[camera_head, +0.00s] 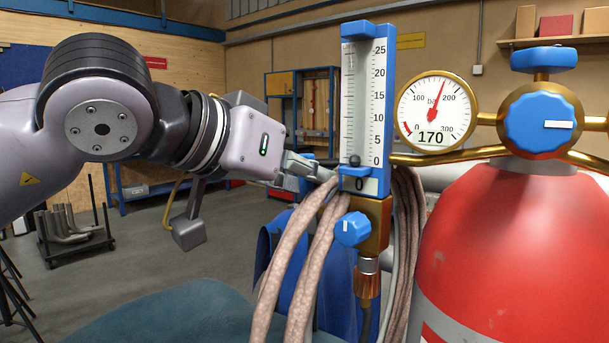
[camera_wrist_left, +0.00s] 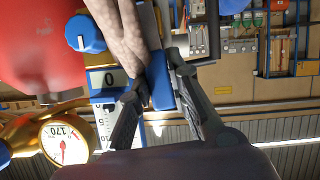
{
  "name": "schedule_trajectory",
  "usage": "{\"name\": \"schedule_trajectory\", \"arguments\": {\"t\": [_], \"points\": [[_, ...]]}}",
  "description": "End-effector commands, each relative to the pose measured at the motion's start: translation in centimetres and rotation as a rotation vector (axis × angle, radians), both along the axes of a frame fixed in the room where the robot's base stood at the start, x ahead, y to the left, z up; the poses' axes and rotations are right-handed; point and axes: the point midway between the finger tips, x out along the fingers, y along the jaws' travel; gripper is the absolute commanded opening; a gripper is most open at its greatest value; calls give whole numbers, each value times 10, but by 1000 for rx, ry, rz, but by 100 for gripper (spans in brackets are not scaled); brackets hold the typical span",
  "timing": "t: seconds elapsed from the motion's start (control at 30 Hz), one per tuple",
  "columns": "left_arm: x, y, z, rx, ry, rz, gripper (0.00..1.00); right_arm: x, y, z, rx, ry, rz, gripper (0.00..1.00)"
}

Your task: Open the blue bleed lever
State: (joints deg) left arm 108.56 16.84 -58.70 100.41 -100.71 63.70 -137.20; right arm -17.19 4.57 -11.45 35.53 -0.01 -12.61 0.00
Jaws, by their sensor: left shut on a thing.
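My left gripper (camera_head: 318,172) reaches in from the left to the lower left side of the flow meter (camera_head: 381,100). Its fingertips are partly hidden by the meter and hoses. In the left wrist view, the gripper (camera_wrist_left: 158,85) is shut on a blue bar (camera_wrist_left: 160,90), which looks like the bleed lever. I cannot make out this bar clearly in the head view. The meter reads 0 in its lower window, and its dark float (camera_head: 354,161) sits at the bottom. My right gripper is not in view.
A blue knob (camera_head: 352,229) sits below the meter. Pinkish-brown hoses (camera_head: 285,260) hang close under the gripper. A round gauge (camera_head: 437,112) reads 170. A red cylinder (camera_head: 520,250) with a blue valve knob (camera_head: 541,122) stands at right. Open floor lies behind at left.

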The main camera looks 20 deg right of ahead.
Motion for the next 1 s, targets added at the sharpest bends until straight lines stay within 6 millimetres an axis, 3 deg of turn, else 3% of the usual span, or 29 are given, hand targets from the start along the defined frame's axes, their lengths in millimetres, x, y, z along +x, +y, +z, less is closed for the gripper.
{"name": "schedule_trajectory", "arguments": {"t": [0.37,0.4,0.6,0.7,1.0], "points": [[-1,-1,-1,1,-1,-2,0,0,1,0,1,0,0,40],[-1,-1,-1,1,-1,-2,20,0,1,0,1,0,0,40],[-1,0,0,1,0,-1,33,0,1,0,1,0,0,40],[-1,-1,0,1,0,-1,38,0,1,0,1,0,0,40],[-1,0,0,0,-1,-3,38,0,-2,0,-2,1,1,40]]}}
